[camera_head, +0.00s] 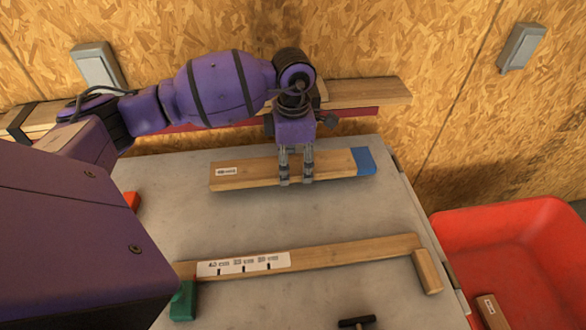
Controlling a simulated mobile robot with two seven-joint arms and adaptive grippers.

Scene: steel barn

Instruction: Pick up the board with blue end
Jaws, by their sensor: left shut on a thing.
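The board with the blue end (240,174) is a short wooden plank near the back of the grey table, with a white label at its left and a blue right end. My right gripper is not in view.
A long wooden piece (345,253) with a white label strip lies across the table's front (300,215), with a green block (184,301) at its left. A red bin (520,245) holding a wood piece (491,310) stands at right. A wooden shelf (370,92) runs along the wall.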

